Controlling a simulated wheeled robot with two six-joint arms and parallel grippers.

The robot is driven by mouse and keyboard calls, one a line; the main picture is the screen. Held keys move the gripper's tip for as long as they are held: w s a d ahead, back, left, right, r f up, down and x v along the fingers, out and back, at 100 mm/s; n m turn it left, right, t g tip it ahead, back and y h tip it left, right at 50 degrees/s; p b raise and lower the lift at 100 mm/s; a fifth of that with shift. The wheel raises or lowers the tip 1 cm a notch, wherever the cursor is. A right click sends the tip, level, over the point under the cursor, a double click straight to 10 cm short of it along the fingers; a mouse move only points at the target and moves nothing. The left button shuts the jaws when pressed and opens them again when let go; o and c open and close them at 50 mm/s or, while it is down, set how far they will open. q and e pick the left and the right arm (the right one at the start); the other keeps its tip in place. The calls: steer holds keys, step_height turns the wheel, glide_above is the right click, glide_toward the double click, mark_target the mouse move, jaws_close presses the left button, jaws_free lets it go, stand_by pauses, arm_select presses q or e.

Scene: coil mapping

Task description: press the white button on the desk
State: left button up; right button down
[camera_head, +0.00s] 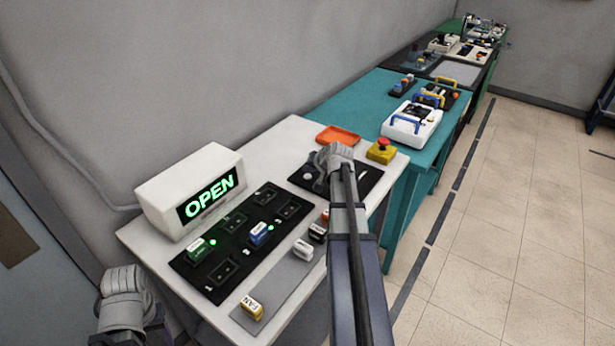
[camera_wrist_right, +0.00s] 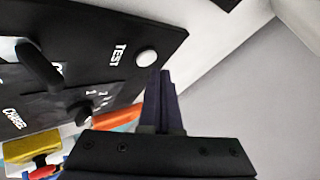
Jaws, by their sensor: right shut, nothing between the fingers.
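The white button (camera_wrist_right: 147,58), a round cap beside the word TEST, is on a black panel (camera_wrist_right: 100,40) in the right wrist view. In the head view the button (camera_head: 309,176) is a small pale spot at the panel's left end, close to my right gripper (camera_head: 319,182). In the wrist view my right gripper (camera_wrist_right: 161,75) is shut and empty, its dark fingertips just beside and below the button. I cannot tell if they touch it. My left wrist shows at the lower left of the head view; its fingers are not visible.
The white desk (camera_head: 285,140) also holds an OPEN sign (camera_head: 209,197), a black socket board (camera_head: 215,250) with coloured blocks, an orange tray (camera_head: 338,135) and a yellow box with a red button (camera_head: 382,150). A teal table (camera_head: 365,95) stands behind.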

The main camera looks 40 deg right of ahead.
mark_target(308, 178)
steer(key=shift+f, duration=0.1)
stand_by(0.5)
steer(key=shift+f+b, duration=0.35)
steer(key=shift+b, duration=0.1)
steer(key=shift+f+b, duration=0.35)
steer(key=shift+b, duration=0.05)
stand_by(0.5)
stand_by(0.3)
steer(key=shift+r+p, duration=0.8)
steer(key=shift+p, duration=0.05)
steer(key=shift+r, duration=0.1)
step_height(308, 178, up, 5)
steer(key=p, duration=0.5)
stand_by(0.5)
